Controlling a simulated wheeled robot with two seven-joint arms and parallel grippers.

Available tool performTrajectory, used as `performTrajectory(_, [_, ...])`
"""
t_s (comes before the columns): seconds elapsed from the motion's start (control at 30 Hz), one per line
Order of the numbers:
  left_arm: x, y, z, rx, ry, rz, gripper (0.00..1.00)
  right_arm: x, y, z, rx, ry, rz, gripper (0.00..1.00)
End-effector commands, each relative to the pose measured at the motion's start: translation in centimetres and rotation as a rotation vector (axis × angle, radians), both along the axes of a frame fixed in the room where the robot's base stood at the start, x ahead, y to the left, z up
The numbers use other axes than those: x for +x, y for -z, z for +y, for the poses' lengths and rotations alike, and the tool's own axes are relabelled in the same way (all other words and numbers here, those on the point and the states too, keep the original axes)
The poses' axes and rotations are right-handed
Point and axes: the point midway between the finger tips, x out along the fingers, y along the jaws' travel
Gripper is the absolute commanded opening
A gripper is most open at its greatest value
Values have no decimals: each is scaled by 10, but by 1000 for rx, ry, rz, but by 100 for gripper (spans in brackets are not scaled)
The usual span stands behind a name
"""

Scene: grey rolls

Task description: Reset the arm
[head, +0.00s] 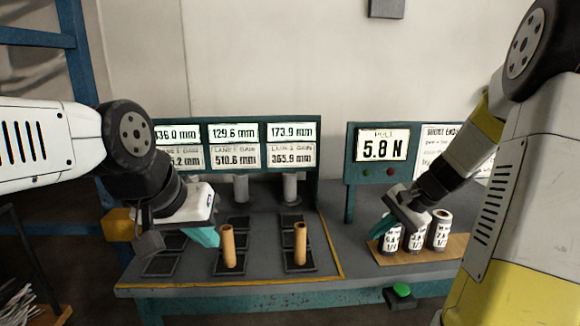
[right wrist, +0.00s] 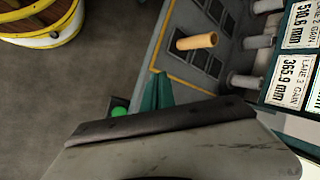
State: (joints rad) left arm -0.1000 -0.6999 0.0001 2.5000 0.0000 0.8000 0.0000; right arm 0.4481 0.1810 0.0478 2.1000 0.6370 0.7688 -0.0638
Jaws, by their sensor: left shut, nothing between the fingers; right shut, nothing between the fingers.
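My left gripper (head: 205,236) is at the left part of the bench, its teal fingers shut and empty, close to the left side of a tan roll (head: 228,246). A second tan roll (head: 300,243) stands upright on a dark pad further right; one tan roll also shows in the right wrist view (right wrist: 197,41). The gripper partly hides the leftmost grey roll.
Lane displays (head: 233,132) stand at the back of the bench (head: 330,225), with grey cylinders below them. A pull display (head: 383,146) reads 5.8 N. A green button (head: 401,290) sits at the front edge. The wooden board (head: 452,246) is at right. The bench between the pads and board is clear.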

Motion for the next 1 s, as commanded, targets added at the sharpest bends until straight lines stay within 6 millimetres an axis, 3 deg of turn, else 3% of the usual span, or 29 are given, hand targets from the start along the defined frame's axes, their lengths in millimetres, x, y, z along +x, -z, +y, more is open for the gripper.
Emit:
performTrajectory(0.03, [0,0,0,0,0,0,0,-13,-22,16,-51,-66,-36,0])
performTrajectory(0.2, [0,0,0,0,0,0,0,-66,-70,55,-221,-271,-138,0])
performTrajectory(0.4, [0,0,0,0,0,0,0,-132,-107,81,-414,-474,-277,0])
performTrajectory(0.53, [0,0,0,0,0,0,0,-166,-119,86,-519,-572,-364,0])
performTrajectory(0.7, [0,0,0,0,0,0,0,-192,-124,86,-603,-640,-435,0])
performTrajectory(1.0, [0,0,0,0,0,0,0,-198,-125,86,-626,-657,-453,0])
